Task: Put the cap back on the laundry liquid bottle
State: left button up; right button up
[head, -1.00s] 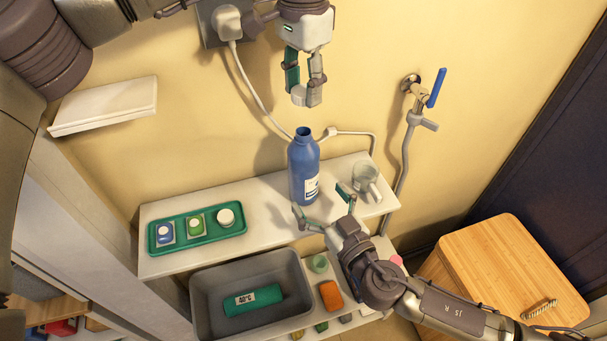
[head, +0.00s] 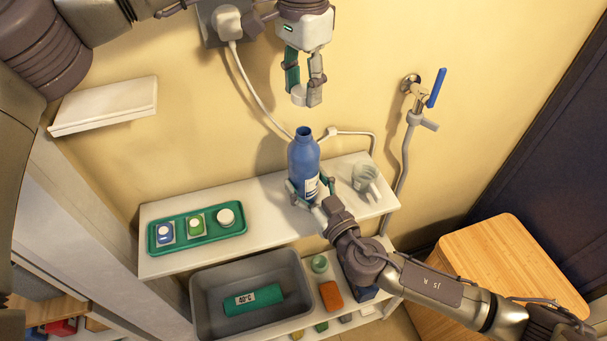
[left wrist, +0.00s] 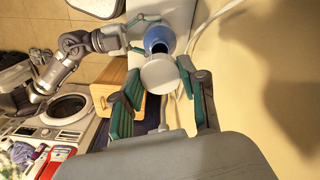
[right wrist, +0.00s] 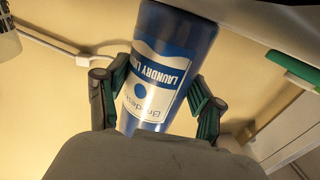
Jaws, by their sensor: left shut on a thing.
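The blue laundry liquid bottle (head: 303,160) stands upright and uncapped on the white shelf, its dark mouth facing up. My left gripper (head: 306,98) is high above the bottle, shut on the white cap (head: 299,95). The cap also shows large in the left wrist view (left wrist: 160,73), partly in front of the bottle (left wrist: 158,38). My right gripper (head: 309,192) is at the bottle's lower part, with one finger on each side. In the right wrist view the labelled bottle (right wrist: 160,75) lies between the spread fingers; contact is hard to judge.
A clear cup (head: 365,178) stands just right of the bottle. A green tray (head: 190,244) with small items is at the shelf's left. A grey basin (head: 207,325) is below. A plug cable and a wall tap (head: 420,110) are behind.

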jog(key=c, duration=0.9)
pick_arm(q)
jog(key=shift+f, duration=2.5)
jog(key=shift+f, duration=0.1)
jog(key=shift+f, duration=0.8)
jog(key=shift+f, duration=0.55)
pick_arm(e)
grip_shut()
